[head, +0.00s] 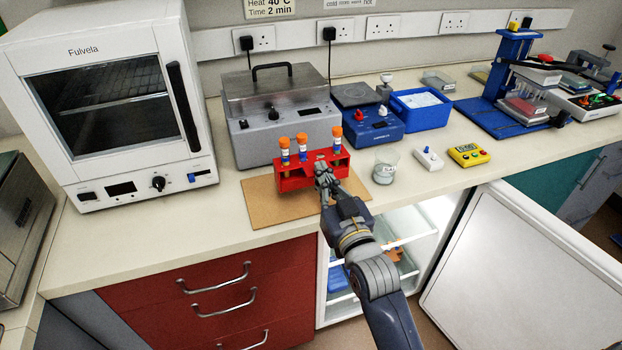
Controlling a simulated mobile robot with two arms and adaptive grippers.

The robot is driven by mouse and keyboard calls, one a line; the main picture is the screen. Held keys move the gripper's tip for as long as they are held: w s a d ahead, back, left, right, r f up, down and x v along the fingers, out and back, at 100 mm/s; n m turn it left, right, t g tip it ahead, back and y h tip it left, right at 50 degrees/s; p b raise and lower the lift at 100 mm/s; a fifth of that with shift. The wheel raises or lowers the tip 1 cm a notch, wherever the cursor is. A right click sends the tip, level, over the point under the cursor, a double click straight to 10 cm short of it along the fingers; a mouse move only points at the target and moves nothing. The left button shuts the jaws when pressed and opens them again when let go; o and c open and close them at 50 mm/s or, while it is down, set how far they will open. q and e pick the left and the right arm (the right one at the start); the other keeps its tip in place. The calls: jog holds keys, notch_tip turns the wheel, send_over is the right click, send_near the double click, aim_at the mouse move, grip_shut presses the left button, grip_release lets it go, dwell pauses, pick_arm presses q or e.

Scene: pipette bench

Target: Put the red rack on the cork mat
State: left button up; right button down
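The red rack (296,180) holds three tubes with orange caps, two at its left and one at its right. It is upright over the brown cork mat (262,207), towards the mat's back. I cannot tell whether its base rests on the mat or is slightly above it. My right gripper (322,170) reaches in from the front and appears shut on the front of the rack, right of its middle. The gripper hides part of the rack and of the mat's right side. My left gripper is out of view.
A glass beaker (385,166) stands close to the right of the rack. A grey water bath (276,118) is just behind, and a white oven (112,100) is at the left. A yellow timer (468,155) lies further right. Below, a fridge door (530,275) stands open.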

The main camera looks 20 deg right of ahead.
aim_at(310, 168)
jog(key=w, duration=0.1)
jog(key=w+a, duration=0.1)
jog(key=w, duration=0.1)
jog(key=shift+w+a+f, duration=0.1)
jog(key=shift+a+f, duration=0.05)
jog(key=shift+a, duration=0.1)
notch_tip(310, 168, down, 3)
jog(key=shift+f, duration=0.2)
jog(key=shift+f, duration=0.2)
jog(key=c, duration=1.8)
grip_release()
